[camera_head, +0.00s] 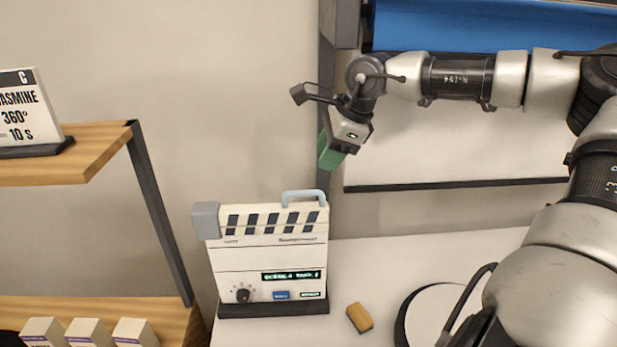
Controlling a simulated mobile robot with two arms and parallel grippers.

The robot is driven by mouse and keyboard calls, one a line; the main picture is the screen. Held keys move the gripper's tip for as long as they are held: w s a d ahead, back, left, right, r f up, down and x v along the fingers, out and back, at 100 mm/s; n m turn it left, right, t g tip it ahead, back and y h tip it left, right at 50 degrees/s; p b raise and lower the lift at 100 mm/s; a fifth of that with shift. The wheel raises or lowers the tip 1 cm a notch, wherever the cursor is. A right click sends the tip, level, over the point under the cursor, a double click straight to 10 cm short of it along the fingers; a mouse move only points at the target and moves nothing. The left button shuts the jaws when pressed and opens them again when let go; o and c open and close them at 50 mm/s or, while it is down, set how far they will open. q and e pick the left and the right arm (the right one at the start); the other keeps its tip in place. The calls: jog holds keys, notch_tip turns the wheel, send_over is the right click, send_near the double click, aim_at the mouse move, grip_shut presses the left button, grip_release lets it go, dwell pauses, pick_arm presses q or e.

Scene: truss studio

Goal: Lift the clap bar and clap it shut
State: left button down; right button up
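A white clapperboard (268,262) stands upright on a dark base on the white table. Its clap bar (268,222), with dark slanted stripes, lies along the board's top edge and looks closed. A grey hinge block (206,221) is at its left end, and a light blue handle (303,195) rises near its right end. My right gripper (328,158), with green fingers, hangs above and a little right of the handle, apart from it. The fingers overlap in this view, so I cannot tell their opening. My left gripper is not in view.
A wooden shelf (90,150) with a sign card (28,115) stands at the left; small white boxes (88,332) sit on its lower board. A yellow-brown block (360,318) lies right of the clapperboard. The white table (440,255) is clear behind the block.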

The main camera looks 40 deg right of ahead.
aim_at(309, 192)
jog(key=p+x, duration=0.1)
jog(key=x, duration=0.6)
jog(key=shift+w+a+f+p, duration=0.1)
jog(key=shift+f+p, duration=0.2)
jog(key=shift+f, duration=0.1)
jog(key=shift+x, duration=0.85)
grip_shut()
